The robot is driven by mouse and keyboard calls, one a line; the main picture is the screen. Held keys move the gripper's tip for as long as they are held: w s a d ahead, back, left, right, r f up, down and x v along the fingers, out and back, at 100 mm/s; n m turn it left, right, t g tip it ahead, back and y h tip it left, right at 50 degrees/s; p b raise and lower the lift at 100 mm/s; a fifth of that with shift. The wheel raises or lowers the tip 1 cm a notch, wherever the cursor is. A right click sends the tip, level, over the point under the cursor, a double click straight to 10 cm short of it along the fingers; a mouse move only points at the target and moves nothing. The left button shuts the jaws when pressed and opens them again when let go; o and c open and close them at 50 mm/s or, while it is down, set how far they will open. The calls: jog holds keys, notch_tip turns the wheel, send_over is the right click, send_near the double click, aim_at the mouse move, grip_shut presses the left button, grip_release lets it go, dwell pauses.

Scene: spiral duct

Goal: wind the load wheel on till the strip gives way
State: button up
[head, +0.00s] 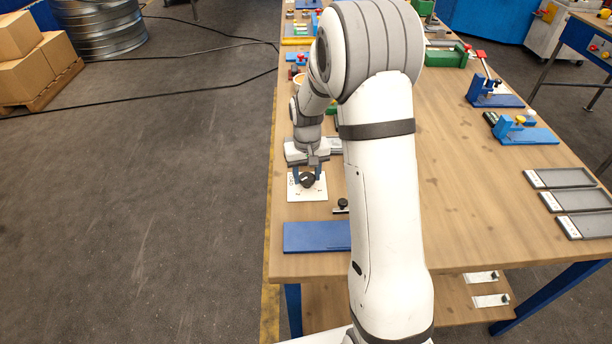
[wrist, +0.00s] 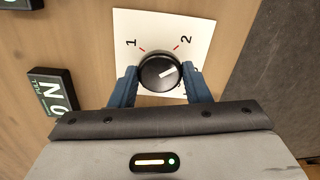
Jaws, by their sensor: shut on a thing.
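A round black knob (wrist: 158,72) with a white pointer line sits on a white plate (wrist: 150,22) marked 1 and 2 at its far side. The pointer slants right and slightly up, below the red tick by the 2. My gripper (wrist: 160,88) is shut on the knob, one blue finger on each side. In the head view the knob (head: 308,181) and plate (head: 300,193) are at the table's left edge under my gripper (head: 309,172). Lower marks on the plate are partly hidden by the fingers. I cannot pick out a strip or another load wheel with certainty.
A blue board (head: 316,237) lies nearer on the wooden table (head: 455,200). Blue fixtures (head: 527,134) and grey trays (head: 584,199) stand on the right. A black label block (wrist: 52,92) lies left of the plate. The middle right of the table is clear.

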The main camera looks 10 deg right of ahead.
aim_at(307, 177)
jog(key=shift+m, duration=0.3)
dwell(0.4)
jog(key=o, duration=1)
notch_tip(307, 177, up, 7)
jog(key=shift+f+b, duration=0.1)
jog(key=shift+b, duration=0.3)
jog(key=shift+r, duration=0.5)
